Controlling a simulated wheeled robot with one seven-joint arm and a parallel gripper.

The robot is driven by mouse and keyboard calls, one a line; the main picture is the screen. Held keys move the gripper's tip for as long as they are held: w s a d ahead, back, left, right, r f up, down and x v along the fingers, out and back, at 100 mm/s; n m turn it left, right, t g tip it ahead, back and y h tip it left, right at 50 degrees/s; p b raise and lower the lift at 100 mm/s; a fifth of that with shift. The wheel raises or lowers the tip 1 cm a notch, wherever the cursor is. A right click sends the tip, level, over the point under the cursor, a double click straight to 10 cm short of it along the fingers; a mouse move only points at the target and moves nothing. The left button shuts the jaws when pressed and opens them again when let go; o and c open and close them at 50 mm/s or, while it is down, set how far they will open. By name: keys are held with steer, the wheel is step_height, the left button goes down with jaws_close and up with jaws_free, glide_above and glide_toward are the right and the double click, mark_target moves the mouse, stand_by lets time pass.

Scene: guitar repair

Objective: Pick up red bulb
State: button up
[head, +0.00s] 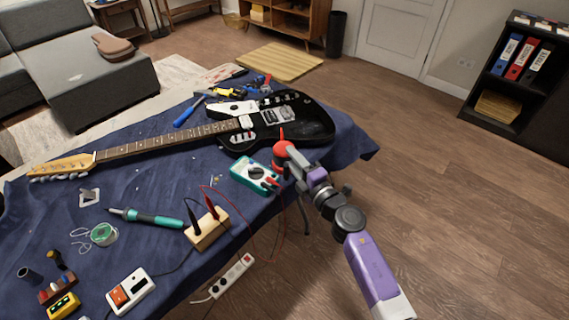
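The red bulb (281,151) is round with a thin red tip pointing up. It shows in the head view in front of the guitar's lower body, near the right edge of the blue-covered table. My gripper (287,158) is right at the bulb, coming from the lower right, and its grey fingers overlap the bulb's right and lower side. The fingers are small and partly hidden here, so I cannot tell whether they are closed on the bulb or whether the bulb rests on the table.
The black electric guitar (305,122) lies behind the bulb. A teal multimeter (254,176) is close to the left, with red probe wires near a wooden block (207,232). A soldering iron (150,217) lies farther left. Open floor is to the right.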

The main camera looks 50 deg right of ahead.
steer(key=shift+x, duration=2.3)
steer(key=shift+a, duration=0.15)
jaws_close()
